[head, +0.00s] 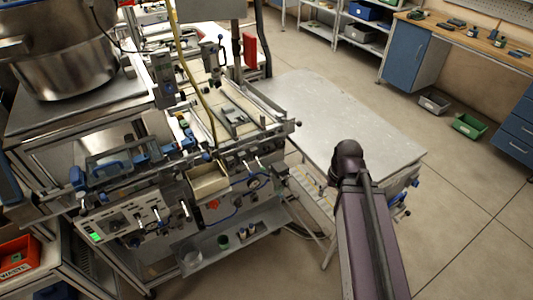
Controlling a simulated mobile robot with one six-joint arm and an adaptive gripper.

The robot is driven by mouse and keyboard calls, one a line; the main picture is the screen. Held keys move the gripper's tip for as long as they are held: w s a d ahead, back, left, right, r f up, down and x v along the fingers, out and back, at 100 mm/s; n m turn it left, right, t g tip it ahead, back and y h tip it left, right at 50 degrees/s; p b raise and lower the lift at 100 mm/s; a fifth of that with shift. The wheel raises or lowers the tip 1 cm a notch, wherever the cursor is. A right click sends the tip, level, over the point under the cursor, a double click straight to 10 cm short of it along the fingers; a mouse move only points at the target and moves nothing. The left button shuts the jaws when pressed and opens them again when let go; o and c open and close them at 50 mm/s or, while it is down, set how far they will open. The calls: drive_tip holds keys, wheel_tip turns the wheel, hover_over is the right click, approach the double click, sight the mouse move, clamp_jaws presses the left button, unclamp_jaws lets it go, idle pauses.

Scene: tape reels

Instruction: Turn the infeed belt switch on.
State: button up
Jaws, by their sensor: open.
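A grey control panel (125,217) sits on the lower front of the machine at the left, with a small lit green display (97,237), dark knobs and pale levers. Further pale levers stick out along the machine's front rail to the right. Labels are too small to read, so I cannot tell which control is the infeed belt switch or how it is set. My purple arm (364,235) rises from the bottom right to a dark joint, right of the machine and apart from the panel. My gripper is not visible.
A bare metal table (335,110) stands behind my arm. A large steel bowl (65,65) sits at the upper left. A red waste bin (17,258) is at the lower left. Green (469,126) and grey (434,103) bins lie on the floor. The floor at lower right is clear.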

drive_tip(key=w+a+f+n+t+y+b, duration=0.1)
drive_tip(key=w+a+f+t+y+b, duration=0.4)
drive_tip(key=w+b, duration=0.5)
drive_tip(key=w+a+f+n+t+y+b, duration=0.1)
drive_tip(key=w+a+f+t+y+b, duration=0.3)
drive_tip(key=b, duration=1.7)
drive_tip(key=w+a+f+t, duration=0.4)
drive_tip(key=w+a+t, duration=0.1)
drive_tip(key=shift+w+y, duration=0.35)
drive_tip(key=shift+y, duration=0.05)
